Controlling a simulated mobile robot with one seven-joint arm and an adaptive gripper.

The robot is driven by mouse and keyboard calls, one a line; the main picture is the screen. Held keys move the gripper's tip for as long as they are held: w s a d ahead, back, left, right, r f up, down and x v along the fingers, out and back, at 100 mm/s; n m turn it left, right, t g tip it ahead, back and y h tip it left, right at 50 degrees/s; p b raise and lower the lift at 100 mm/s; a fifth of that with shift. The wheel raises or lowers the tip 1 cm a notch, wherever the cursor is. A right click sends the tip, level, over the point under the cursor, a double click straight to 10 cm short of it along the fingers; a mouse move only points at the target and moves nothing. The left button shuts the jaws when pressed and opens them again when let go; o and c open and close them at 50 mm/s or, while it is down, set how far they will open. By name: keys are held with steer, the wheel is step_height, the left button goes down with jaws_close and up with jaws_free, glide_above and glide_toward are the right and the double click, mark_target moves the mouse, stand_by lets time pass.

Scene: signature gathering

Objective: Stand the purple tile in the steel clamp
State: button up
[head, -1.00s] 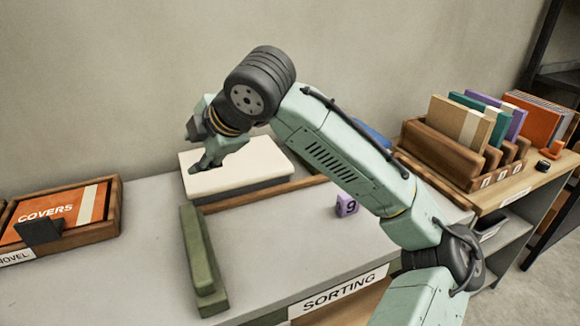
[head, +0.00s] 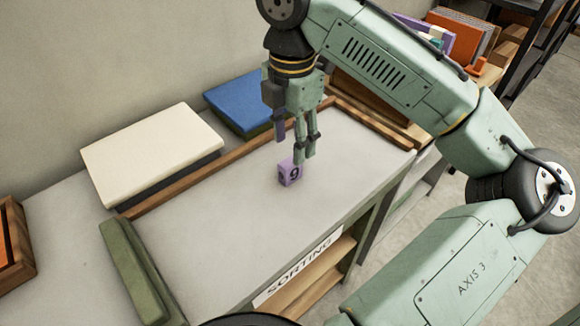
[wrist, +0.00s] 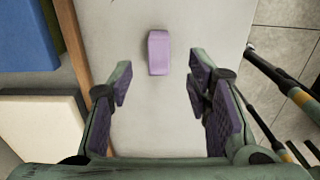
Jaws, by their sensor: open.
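The purple tile (head: 290,173) is a small block marked with a dark 9, standing on the grey sorting table (head: 225,205). It also shows in the wrist view (wrist: 159,52), lying beyond the gap between the fingers. My gripper (head: 296,148) points down just above and behind the tile in the head view. In the wrist view my gripper (wrist: 158,88) is open and empty, its purple-padded fingers wide apart. No part that I can surely call the steel clamp shows in these frames.
A green bar (head: 135,270) stands at the table's left end. A wooden rail (head: 185,182) runs along the back, with a cream slab (head: 150,150) and a blue slab (head: 235,103) behind it. The tabletop around the tile is clear.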

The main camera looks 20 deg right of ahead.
mark_target(290, 161)
step_height(290, 161, down, 5)
steer(key=shift+a+p, duration=0.1)
steer(key=shift+p, duration=0.45)
steer(key=shift+c, duration=0.4)
jaws_close()
